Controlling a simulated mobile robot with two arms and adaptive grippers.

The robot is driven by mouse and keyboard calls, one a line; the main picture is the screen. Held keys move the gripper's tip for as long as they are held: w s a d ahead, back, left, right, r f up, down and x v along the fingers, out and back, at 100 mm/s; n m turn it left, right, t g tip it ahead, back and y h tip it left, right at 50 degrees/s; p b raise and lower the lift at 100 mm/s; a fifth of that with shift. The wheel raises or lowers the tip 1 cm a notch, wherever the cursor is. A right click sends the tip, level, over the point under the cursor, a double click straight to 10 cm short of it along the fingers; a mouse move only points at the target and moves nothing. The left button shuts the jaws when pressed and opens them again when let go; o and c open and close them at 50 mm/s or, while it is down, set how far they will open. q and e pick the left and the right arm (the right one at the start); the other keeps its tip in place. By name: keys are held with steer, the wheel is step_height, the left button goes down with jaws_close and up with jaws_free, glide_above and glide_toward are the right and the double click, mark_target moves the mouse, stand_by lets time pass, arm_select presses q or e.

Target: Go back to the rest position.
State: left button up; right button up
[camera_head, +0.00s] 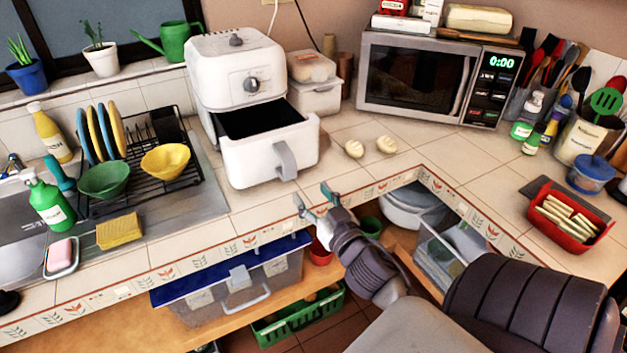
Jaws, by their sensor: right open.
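My right gripper (315,203) is open and empty, at the counter's front edge just in front of the air fryer. Its arm comes in from the lower right. The white air fryer (236,75) stands on the tiled counter with its drawer (262,152) pulled out; the drawer's grey handle (285,160) faces the gripper, with a gap between them. The drawer's inside looks dark, and I cannot see anything in it. My left gripper is not in view.
Two pale pieces of food (370,147) lie on the counter right of the drawer. A red tray (568,220) of cut sticks is at the right. A microwave (437,75) stands behind. The dish rack (135,165) and sink are left. A blue-lidded bin (232,285) sits below the counter.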

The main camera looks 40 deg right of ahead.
stand_by(0.4)
steer(key=s+a+f+n+g+y, duration=0.1)
steer(key=s+f+g, duration=0.15)
steer(key=f, duration=0.95)
steer(key=s+a+f+g+y, duration=0.1)
steer(key=s+f+g, duration=0.15)
steer(key=f, duration=0.85)
steer(key=s+a+f+n+g, duration=0.1)
steer(key=s+a+f+g, duration=0.15)
steer(key=f, duration=0.95)
steer(key=s+a+f+n+g+y, duration=0.1)
steer(key=s+a+f+g, duration=0.3)
steer(key=s+f, duration=0.85)
steer(key=s+a+f+n+g, duration=0.1)
steer(key=s+a+f+g, duration=0.1)
steer(key=s+f, duration=0.3)
steer(key=s+a+f+n+g+y, duration=0.1)
steer(key=s+a+f+g, duration=0.2)
steer(key=s, duration=0.9)
step_height(320, 180, down, 3)
steer(key=shift+s+r, duration=0.1)
steer(key=shift+s, duration=0.25)
steer(key=shift+a, duration=0.1)
